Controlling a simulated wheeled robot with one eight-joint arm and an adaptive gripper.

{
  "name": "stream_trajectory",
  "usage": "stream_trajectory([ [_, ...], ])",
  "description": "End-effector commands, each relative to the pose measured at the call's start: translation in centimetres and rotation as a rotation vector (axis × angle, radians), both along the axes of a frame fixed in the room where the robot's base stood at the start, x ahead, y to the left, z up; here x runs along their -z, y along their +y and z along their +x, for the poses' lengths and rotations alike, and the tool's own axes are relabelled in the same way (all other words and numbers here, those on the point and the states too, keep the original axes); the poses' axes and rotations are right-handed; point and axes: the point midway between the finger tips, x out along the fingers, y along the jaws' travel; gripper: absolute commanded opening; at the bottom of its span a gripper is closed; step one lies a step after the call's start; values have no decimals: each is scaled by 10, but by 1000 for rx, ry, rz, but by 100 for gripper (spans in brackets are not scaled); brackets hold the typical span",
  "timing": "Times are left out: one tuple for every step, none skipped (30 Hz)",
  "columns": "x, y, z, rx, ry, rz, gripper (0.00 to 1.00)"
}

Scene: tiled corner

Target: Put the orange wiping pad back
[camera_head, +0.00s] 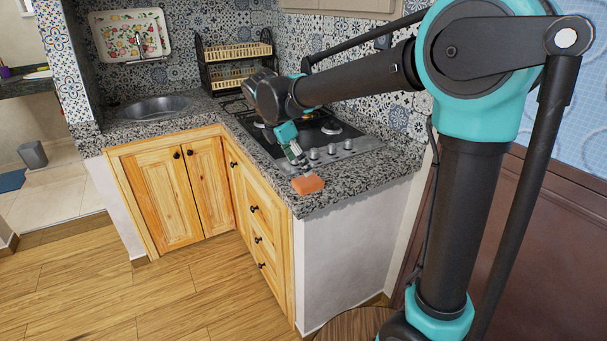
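The orange wiping pad (308,184) is at the front corner of the granite countertop, just in front of the stove. My gripper (302,168) points down right at the pad, its fingertips at the pad's upper edge. The fingers are small and dark here, and I cannot tell whether they are closed on the pad or only touch it. I also cannot tell whether the pad rests on the counter or is slightly raised.
A black stove (325,132) with knobs lies behind the pad. A two-tier dish rack (237,52) stands at the back, near a sink (150,108) on the left. A floral tray (131,35) is against the tiled wall. Wooden cabinets (170,195) are below; the floor in front is clear.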

Motion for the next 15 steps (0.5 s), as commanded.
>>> stream_trajectory([
  [-9,3,-2,-2,0,0,75],
  [-14,5,-3,-2,0,0,75],
  [-20,7,-4,-1,0,0,75],
  [-24,8,-5,-1,0,0,75],
  [-27,10,-6,-1,0,0,75],
  [-31,11,-7,-1,0,0,75],
  [-34,12,-8,0,-1,1,75],
  [-36,13,-8,0,-1,1,75],
  [-39,13,-9,0,-1,1,75],
  [-40,14,-9,0,-1,1,75],
  [-41,14,-9,0,-1,1,75],
  [-42,14,-10,0,-1,1,75],
  [-42,14,-10,0,-1,1,75],
  [-42,14,-10,0,-1,1,75],
  [-42,13,-10,5,-1,2,75],
])
